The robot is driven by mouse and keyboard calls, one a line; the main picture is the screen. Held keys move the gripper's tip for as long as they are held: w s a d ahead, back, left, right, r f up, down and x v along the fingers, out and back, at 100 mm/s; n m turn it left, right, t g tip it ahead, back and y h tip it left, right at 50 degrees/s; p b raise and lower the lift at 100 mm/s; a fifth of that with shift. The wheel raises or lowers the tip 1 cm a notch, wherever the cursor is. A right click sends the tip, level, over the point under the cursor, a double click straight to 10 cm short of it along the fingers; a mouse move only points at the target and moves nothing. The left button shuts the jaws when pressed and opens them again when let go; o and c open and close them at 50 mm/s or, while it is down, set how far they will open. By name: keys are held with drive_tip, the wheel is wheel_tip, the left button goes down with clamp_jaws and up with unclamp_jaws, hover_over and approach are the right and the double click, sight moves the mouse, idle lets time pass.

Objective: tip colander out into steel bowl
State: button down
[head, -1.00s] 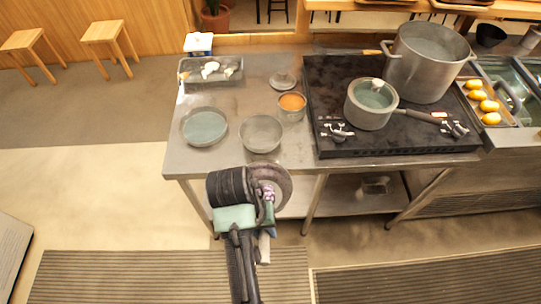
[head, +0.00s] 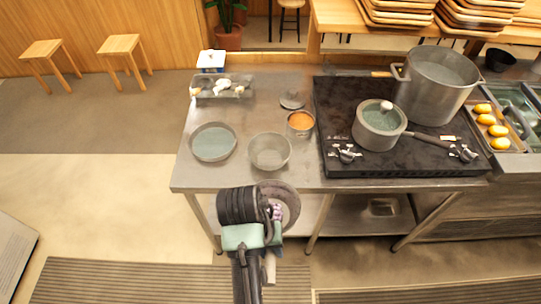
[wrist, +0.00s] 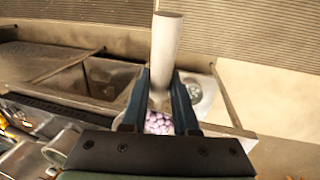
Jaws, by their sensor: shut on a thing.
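My gripper (wrist: 160,98) is shut on the pale round handle (wrist: 166,45) of the colander, which stands between the two fingers in the wrist view. The colander (head: 290,204) is a round grey metal vessel, partly hidden behind my arm in the head view. Purple beans (wrist: 158,123) show between the fingers and also in the head view (head: 276,211). The colander appears at the front edge of the steel table. The steel bowl (head: 270,152) sits on the table just beyond the colander, apart from it and seemingly empty.
A wide shallow dish (head: 213,142) stands left of the bowl. A small pot with orange contents (head: 301,124) is behind it to the right. A black stove (head: 337,98) with a lidded saucepan (head: 379,126) and a big stockpot (head: 437,84) fills the right.

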drive_tip(key=shift+r+p, duration=2.35)
drive_tip(key=shift+r, duration=0.05)
drive_tip(key=shift+f, duration=0.1)
drive_tip(key=shift+w, duration=0.15)
